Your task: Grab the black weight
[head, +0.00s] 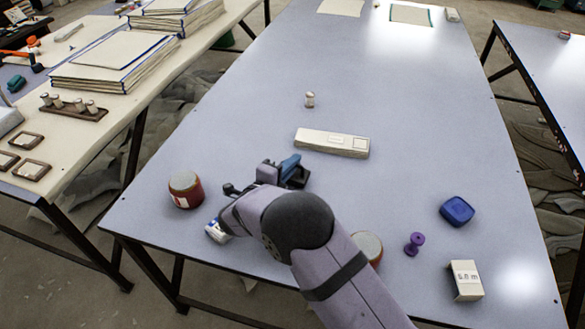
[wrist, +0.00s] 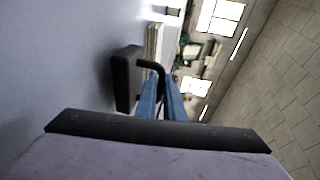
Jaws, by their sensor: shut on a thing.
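The black weight (wrist: 127,78) is a dark block with a thin bent handle in the wrist view. It is at the far end of my gripper's blue fingers. My gripper (wrist: 160,88) is shut on the weight's handle, which runs in between the fingertips. In the head view my gripper (head: 291,164) is over the middle of the grey table, and the dark weight (head: 299,179) shows beside the blue fingers. I cannot tell whether the weight touches the table.
A long pale box (head: 331,142) lies just beyond my gripper. A red jar (head: 186,190) stands to the left. A blue container (head: 457,211), a purple spool (head: 414,243) and a white box (head: 465,281) are on the right. The far table is mostly clear.

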